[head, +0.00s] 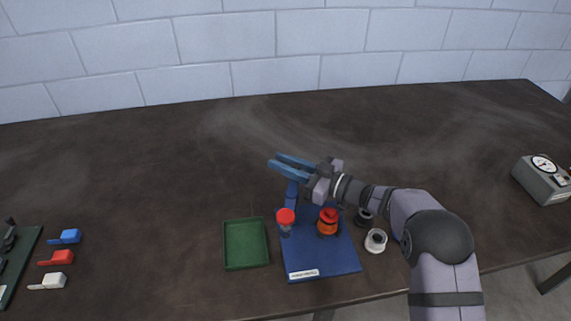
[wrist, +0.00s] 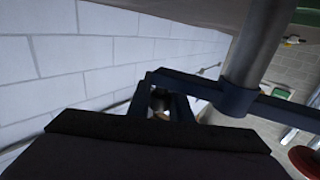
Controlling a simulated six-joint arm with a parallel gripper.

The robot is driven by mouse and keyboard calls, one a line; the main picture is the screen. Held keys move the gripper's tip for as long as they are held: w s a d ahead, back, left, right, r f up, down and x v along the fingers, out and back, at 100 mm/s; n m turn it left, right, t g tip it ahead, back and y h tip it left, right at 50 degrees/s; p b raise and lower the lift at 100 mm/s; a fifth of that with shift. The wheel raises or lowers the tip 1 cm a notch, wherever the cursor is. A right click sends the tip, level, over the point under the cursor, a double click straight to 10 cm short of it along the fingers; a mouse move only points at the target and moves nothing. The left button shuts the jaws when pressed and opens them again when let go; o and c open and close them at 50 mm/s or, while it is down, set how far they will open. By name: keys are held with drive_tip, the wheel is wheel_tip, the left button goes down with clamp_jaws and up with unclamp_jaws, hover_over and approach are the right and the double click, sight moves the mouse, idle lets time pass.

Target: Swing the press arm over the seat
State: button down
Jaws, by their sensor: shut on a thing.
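A blue press base (head: 330,262) with a white label lies on the table. A blue upright (head: 291,193) stands at its back left. A red knob (head: 286,216) tops a grey stem at the base's left side, and an orange-red piece (head: 328,222) stands to its right; the seat cannot be made out separately. My gripper (head: 300,172) is above the back of the base and points left; it is shut on the press arm. In the wrist view the dark blue press arm (wrist: 285,110) runs right past a grey cylinder (wrist: 250,50), with a red disc at lower right. The exact contact is hard to see.
A green tray (head: 246,218) lies just left of the base. A dark ring (head: 364,217) and a pale ring (head: 375,240) lie to its right, near my arm. A gauge box (head: 543,178) stands far right; coloured clips lie far left. The back of the table is clear.

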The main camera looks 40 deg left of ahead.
sight(298, 168)
drive_tip(key=shift+s+a+f+n+g+h+b, duration=0.1)
drive_tip(key=shift+s+a+n+g+h+b, duration=0.35)
drive_tip(key=shift+n+g+b, duration=0.5)
drive_tip(key=shift+s+a+n+g+h+b, duration=0.1)
drive_tip(key=shift+s+n+g+h+b, duration=0.35)
drive_tip(key=shift+g, duration=0.85)
drive_tip(key=shift+s+a+f+n+g+h+b, duration=0.1)
drive_tip(key=shift+s+a+n+g+h+b, duration=0.15)
drive_tip(key=shift+s+n+g+b, duration=0.6)
drive_tip(key=shift+a+r+n+g, duration=0.1)
drive_tip(key=shift+r+n+g, duration=0.15)
drive_tip(key=shift+g, duration=0.35)
drive_tip(key=c, duration=1.6)
unclamp_jaws()
drive_tip(key=shift+w+b, duration=0.1)
drive_tip(key=shift+b, duration=0.2)
drive_tip(key=shift+b+v, duration=0.8)
drive_tip(key=shift+v, duration=2.85)
